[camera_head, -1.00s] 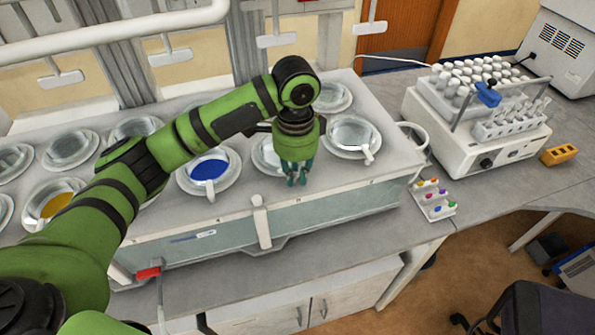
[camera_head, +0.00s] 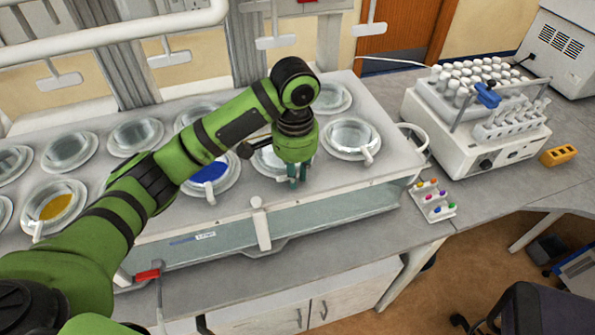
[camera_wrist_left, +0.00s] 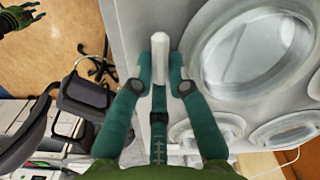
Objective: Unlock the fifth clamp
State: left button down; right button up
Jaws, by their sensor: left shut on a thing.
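My left gripper (camera_head: 297,182) is over the front edge of the glass-lidded well (camera_head: 268,160) right of the blue one. In the left wrist view its teal fingers (camera_wrist_left: 160,82) are shut around a white clamp handle (camera_wrist_left: 160,45), beside a round glass lid (camera_wrist_left: 250,50). In the head view the gripper hides this handle. Another white clamp handle (camera_head: 367,156) sits at the front of the rightmost front well (camera_head: 350,133). My right gripper (camera_wrist_left: 20,15) shows small at the top left of the wrist view, its fingers spread, holding nothing visible.
The white bath housing (camera_head: 330,190) has several lidded wells, one with blue liquid (camera_head: 208,171), one with yellow (camera_head: 56,206). A white upright lever (camera_head: 260,222) stands at its front. A tube rack machine (camera_head: 470,125) and a tablet tray (camera_head: 434,202) are right of it.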

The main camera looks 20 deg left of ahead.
pick_arm(q)
jog(key=shift+a, duration=0.2)
jog(key=c, duration=1.2)
grip_release()
jog(key=shift+s+a+r, duration=0.1)
jog(key=shift+s+a, duration=0.05)
jog(key=shift+r, duration=0.3)
notch_tip(320, 180, up, 7)
jog(key=shift+r, duration=0.2)
